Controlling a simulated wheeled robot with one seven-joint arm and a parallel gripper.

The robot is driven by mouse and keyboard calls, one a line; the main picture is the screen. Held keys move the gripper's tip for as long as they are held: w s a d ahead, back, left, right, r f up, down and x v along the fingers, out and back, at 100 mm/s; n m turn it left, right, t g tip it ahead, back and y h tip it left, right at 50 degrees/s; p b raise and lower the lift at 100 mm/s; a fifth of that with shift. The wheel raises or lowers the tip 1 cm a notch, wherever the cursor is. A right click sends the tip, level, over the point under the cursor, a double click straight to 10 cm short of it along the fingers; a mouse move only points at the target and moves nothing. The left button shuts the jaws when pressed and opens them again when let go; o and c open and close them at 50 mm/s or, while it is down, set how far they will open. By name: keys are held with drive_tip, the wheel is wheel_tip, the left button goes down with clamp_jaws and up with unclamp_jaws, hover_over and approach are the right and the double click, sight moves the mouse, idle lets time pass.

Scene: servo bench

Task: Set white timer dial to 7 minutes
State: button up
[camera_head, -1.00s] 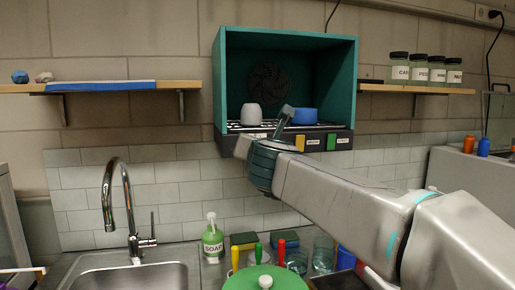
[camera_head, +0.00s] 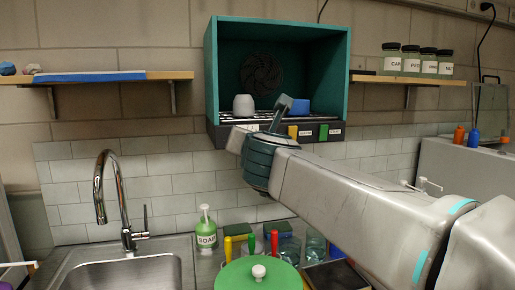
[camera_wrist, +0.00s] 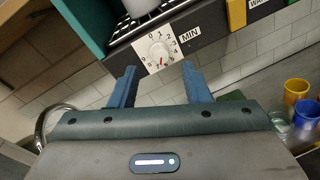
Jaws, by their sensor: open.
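The white timer dial (camera_wrist: 160,51) is a round knob on a white square plate with numbers around it, on the dark front strip of the teal cabinet. A red mark on the knob points downward in the wrist view; the lower numbers are too small to read surely. A "MIN" label (camera_wrist: 190,34) is to its right. My gripper (camera_wrist: 159,67) is open, its two blue fingers apart in front of the plate, one toward each side of the dial. I cannot tell whether they touch anything.
The teal cabinet (camera_head: 212,70) holds a grey cup (camera_head: 243,105) and a blue one (camera_head: 299,107). Yellow (camera_head: 293,132) and green (camera_head: 323,132) tags are on its front strip. Below are a sink (camera_head: 130,275), soap bottle (camera_head: 206,232) and green lid (camera_head: 240,278). Shelves flank the cabinet.

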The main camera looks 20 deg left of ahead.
drive_tip(key=p+v, duration=0.1)
drive_tip(key=v, duration=0.8)
drive_tip(key=shift+s+d, duration=0.2)
drive_tip(key=shift+s, duration=0.2)
drive_tip(key=d+f+n+g+p, duration=0.25)
drive_tip(key=d+f+n, duration=0.3)
drive_tip(key=n, duration=0.55)
drive_tip(key=d+f+n+g+p, duration=0.2)
drive_tip(key=d+f+n+g, duration=0.15)
drive_tip(key=f+n, duration=0.55)
drive_tip(key=s+d+f+n+g+h+p, duration=0.1)
drive_tip(key=s+d+f+n+g+h, duration=0.2)
drive_tip(key=s+d+f+n, duration=0.3)
drive_tip(key=s+d+f+n+g+h+p, duration=0.1)
drive_tip(key=s+d+f+n+g+h, duration=0.3)
drive_tip(key=d, duration=0.9)
drive_tip(key=s+f+n, duration=0.3)
drive_tip(key=f+n, duration=0.1)
drive_tip(key=n, duration=0.1)
drive_tip(key=shift+s+d+p, duration=0.3)
drive_tip(key=shift+s+d, duration=0.05)
drive_tip(key=shift+d, duration=0.05)
